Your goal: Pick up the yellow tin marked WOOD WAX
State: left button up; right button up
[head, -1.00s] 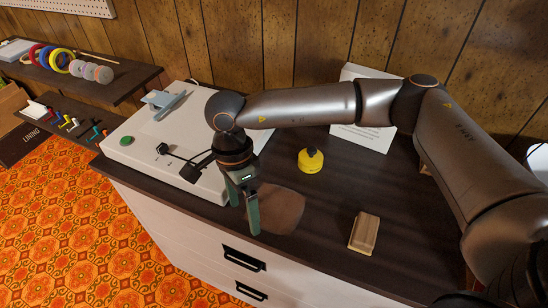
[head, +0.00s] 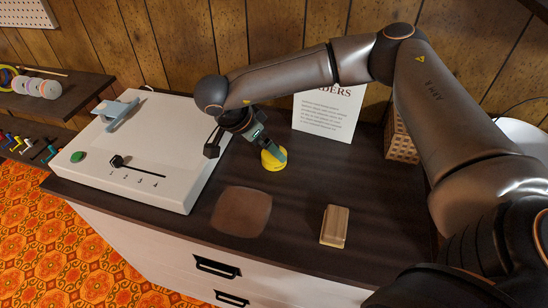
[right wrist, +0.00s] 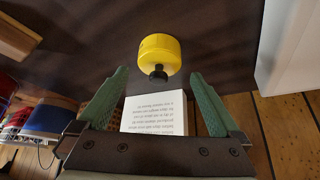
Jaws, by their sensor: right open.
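The yellow tin (head: 266,164) stands on the dark tabletop in front of a white sign, partly covered by my right gripper in the head view. In the right wrist view the tin (right wrist: 160,48) shows a round yellow body with a black knob; I see no lettering on it. My right gripper (head: 271,150) is at the tin. In the right wrist view its two green fingers (right wrist: 158,76) are spread apart, with the knob between their tips and the yellow body just beyond. Nothing is held. My left gripper is out of view.
A white console (head: 140,150) with a slider and green button stands left of the tin. A white sign (head: 327,112) and a woven box (head: 401,143) are behind and right. A brown patch (head: 241,211) and a wooden block (head: 335,226) lie nearer the front edge.

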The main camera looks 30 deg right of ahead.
aim_at(274, 158)
jog(key=x, duration=0.5)
jog(key=shift+a, duration=0.1)
jog(key=c, duration=1.3)
